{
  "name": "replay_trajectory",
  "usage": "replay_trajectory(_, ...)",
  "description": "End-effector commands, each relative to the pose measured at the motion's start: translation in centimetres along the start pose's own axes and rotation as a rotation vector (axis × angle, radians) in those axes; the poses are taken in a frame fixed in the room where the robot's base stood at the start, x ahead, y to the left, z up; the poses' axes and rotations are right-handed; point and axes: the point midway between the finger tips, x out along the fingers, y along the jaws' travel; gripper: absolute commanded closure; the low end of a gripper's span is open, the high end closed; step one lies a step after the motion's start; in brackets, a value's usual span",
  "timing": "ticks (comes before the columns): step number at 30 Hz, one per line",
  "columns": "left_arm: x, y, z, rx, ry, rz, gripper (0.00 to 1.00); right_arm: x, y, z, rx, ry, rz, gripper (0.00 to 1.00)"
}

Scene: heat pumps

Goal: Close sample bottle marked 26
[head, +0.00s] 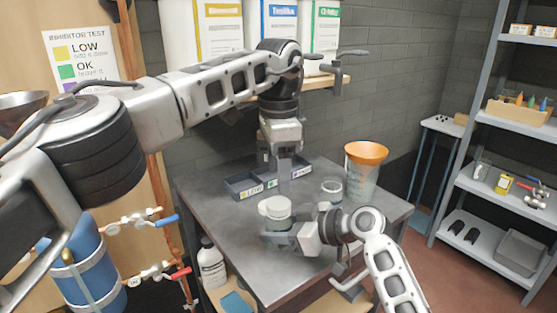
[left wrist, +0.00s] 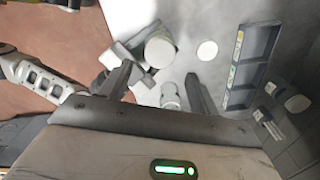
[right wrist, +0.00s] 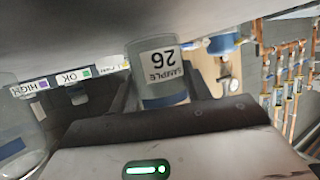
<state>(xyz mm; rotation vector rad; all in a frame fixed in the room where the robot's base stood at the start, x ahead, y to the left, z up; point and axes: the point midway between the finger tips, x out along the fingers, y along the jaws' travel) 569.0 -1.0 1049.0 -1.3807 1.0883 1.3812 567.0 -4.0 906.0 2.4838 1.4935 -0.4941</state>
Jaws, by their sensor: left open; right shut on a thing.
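The sample bottle marked 26 (head: 279,212) is held over the table by my right gripper (head: 276,236), which is shut on it. Its label reads upside down in the right wrist view (right wrist: 165,68). From above, its round top shows pale in the left wrist view (left wrist: 160,51); I cannot tell whether that is an open mouth. A flat white disc, likely a lid (left wrist: 207,50), lies on the table close to the bottle, apart from it. My left gripper (head: 287,174) is open and empty, pointing down near the tray, higher than the bottle.
A divided tray (head: 243,187) with LOW and OK labels stands at the table's back. A clear glass jar (head: 331,188) and a jug with an orange funnel (head: 366,153) stand to the right. The table's front left (head: 225,230) is bare.

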Motion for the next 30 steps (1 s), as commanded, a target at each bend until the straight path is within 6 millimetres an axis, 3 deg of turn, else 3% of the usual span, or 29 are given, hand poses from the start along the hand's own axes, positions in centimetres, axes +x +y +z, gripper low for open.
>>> replay_trajectory(6,3.7,0.0,0.1,0.001,-0.002,0.002,0.38,0.0,0.0,0.0,0.0,0.0,0.0,1.0)
replay_trajectory(12,5.8,0.0,0.0,0.0,0.0,0.001,0.38,0.0,0.0,0.0,0.0,0.0,0.0,1.0)
replay_trajectory(24,6.5,0.0,0.0,0.0,0.0,-0.001,0.38,0.0,0.0,0.0,0.0,0.0,0.0,1.0)
replay_trajectory(29,6.5,0.0,0.0,0.0,0.0,-0.001,0.82,0.0,0.0,0.0,0.0,0.0,0.0,1.0)
replay_trajectory(30,6.5,0.0,0.0,0.0,0.0,-0.001,0.84,0.0,0.0,0.0,0.0,0.0,0.0,1.0)
